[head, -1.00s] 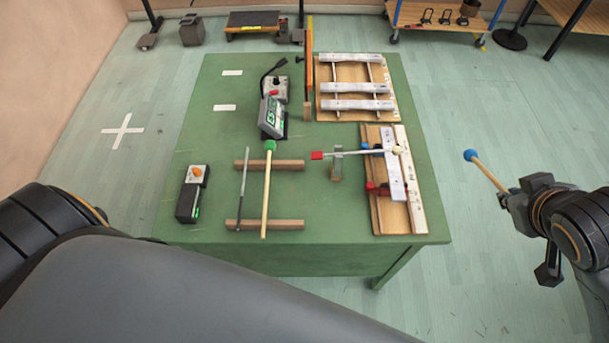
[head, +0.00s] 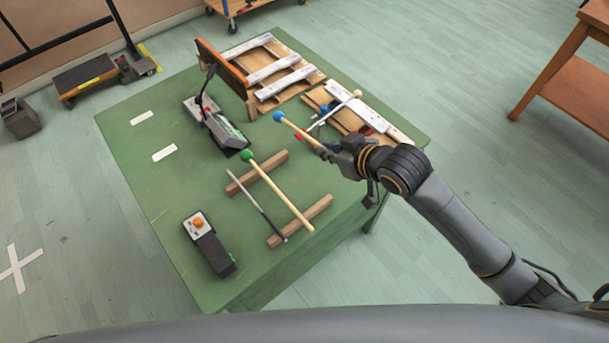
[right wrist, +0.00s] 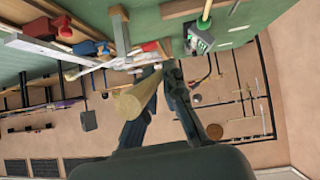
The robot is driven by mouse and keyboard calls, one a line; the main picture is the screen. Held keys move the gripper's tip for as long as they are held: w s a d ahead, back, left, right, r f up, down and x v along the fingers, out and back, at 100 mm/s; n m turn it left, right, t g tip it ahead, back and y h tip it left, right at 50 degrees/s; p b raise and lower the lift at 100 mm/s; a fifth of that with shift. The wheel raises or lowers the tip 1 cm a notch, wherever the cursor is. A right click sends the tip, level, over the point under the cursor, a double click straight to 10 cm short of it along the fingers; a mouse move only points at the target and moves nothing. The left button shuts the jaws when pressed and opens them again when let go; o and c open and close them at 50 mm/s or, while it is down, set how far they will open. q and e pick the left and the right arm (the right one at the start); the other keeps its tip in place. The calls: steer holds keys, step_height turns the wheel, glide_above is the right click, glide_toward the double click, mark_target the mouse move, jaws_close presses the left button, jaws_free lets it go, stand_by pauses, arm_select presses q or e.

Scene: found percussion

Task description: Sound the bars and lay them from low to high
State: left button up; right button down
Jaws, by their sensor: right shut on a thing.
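My right gripper (head: 328,150) is shut on the wooden handle of a blue-headed mallet (head: 295,128). The mallet points up-left over the table's right part; the handle's butt end (right wrist: 130,102) shows in the right wrist view. Silver bars lie on the rack at the back: a far bar (head: 250,45), a middle bar (head: 272,68) and a near bar (head: 287,83). My left gripper is out of view.
A green-headed mallet (head: 280,192) and a thin grey rod (head: 257,205) lie across two wooden rests (head: 300,221). A grey device (head: 222,128) and an orange-button box (head: 208,243) stand on the green table (head: 150,190). Its left part is mostly clear.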

steer(key=a+f+y+b, duration=0.1)
steer(key=f, duration=0.3)
steer(key=a+f+m+t+y+b, duration=0.1)
steer(key=f, duration=0.3)
steer(key=s+a+f+b, duration=0.1)
steer(key=a+f, duration=0.1)
steer(key=f, duration=0.2)
steer(key=shift+f+y+b, duration=0.35)
steer(key=shift+y, duration=0.05)
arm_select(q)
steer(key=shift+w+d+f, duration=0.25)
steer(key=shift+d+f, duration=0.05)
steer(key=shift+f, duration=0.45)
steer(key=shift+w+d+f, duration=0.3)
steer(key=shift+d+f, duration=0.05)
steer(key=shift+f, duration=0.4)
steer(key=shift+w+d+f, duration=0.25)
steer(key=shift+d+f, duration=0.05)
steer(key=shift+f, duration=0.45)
arm_select(e)
steer(key=shift+f, duration=0.55)
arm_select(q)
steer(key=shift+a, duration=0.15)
arm_select(e)
steer(key=shift+f, duration=0.3)
steer(key=c, duration=1.4)
jaws_free()
